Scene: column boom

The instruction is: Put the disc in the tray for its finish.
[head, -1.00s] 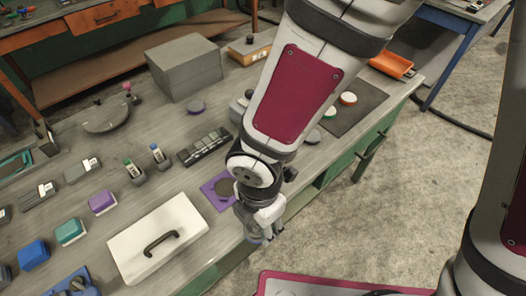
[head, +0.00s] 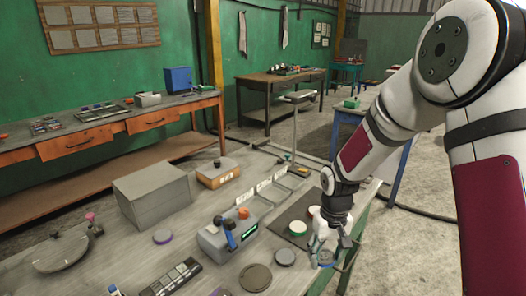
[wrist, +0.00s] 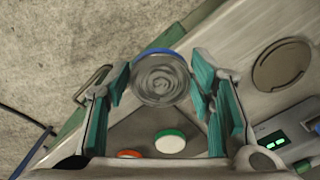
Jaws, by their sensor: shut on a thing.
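My gripper (head: 322,252) is above the near right edge of the workbench, by the dark mat (head: 283,221). In the wrist view its teal-lined fingers (wrist: 162,100) are shut on the disc (wrist: 160,78). The disc has a grey face with circular swirl marks and a blue rim along its far side. In the head view the disc (head: 327,258) shows only partly under the fingers.
A green-rimmed disc (head: 298,227) and an orange-rimmed one (head: 314,210) lie on the mat close to my gripper. A grey device (head: 213,243) with a blue lever and lit green display stands left. A round dark plate (head: 255,278) and a grey box (head: 152,195) are also on the bench.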

